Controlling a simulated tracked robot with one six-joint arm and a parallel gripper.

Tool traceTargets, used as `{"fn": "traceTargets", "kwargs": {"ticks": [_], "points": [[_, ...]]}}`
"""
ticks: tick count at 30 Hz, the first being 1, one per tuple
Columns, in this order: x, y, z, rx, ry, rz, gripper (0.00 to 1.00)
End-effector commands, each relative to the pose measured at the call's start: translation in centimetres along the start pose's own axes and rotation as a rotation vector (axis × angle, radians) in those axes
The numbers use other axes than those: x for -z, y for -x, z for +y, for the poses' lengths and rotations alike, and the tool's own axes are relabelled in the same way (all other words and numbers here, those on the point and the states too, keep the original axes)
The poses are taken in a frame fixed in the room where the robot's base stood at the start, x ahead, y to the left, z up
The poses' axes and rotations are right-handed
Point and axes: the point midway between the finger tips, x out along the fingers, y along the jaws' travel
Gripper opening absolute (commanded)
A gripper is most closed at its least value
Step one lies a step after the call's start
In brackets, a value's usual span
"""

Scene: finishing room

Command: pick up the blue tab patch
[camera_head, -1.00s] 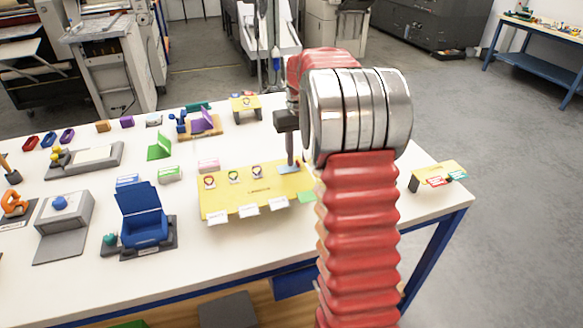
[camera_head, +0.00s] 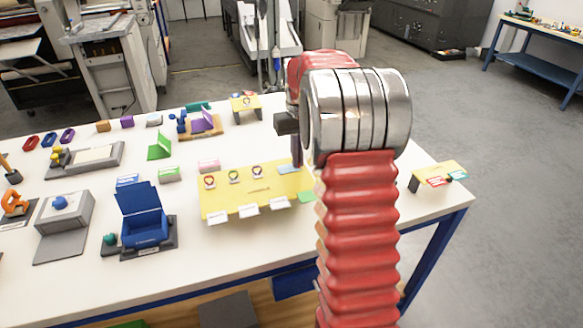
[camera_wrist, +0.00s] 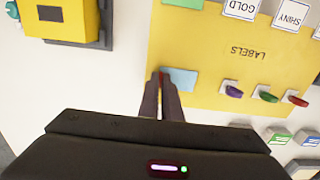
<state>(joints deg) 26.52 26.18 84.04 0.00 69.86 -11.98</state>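The blue tab patch (camera_head: 288,169) is a small light blue piece lying on the yellow labels board (camera_head: 225,201), near its far right side. In the wrist view, the blue patch (camera_wrist: 181,79) lies just beyond my fingertips. My gripper (camera_wrist: 163,82) points down at the board, its two dark fingers close together by the patch's left edge. A small red spot shows at the fingertips. The fingers hide part of the patch, and I cannot tell whether they touch it. In the head view, my gripper (camera_head: 297,162) is partly hidden by my arm.
The board also bears several small coloured emblems and white label cards. A green piece (camera_head: 307,196) lies at its right edge. A pink block (camera_head: 208,165) stands behind it, and an open blue box (camera_head: 144,230) stands to its left. A small yellow stand (camera_head: 421,181) is at the table's right end.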

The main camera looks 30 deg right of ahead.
Motion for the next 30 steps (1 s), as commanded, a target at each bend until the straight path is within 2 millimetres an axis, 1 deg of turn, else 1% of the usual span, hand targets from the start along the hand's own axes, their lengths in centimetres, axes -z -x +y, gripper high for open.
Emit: {"fn": "traceTargets", "kwargs": {"ticks": [13,17,20,23,30], "points": [[0.0,0.0,0.0,0.0,0.0,0.0,0.0],[0.0,0.3,0.0,0.0,0.0,0.001,0.0],[0.1,1.1,0.0,0.0,0.0,0.002,0.0],[0.0,2.3,0.0,0.0,0.0,0.002,0.0],[0.1,6.6,0.0,-0.001,0.0,0.005,0.0]]}}
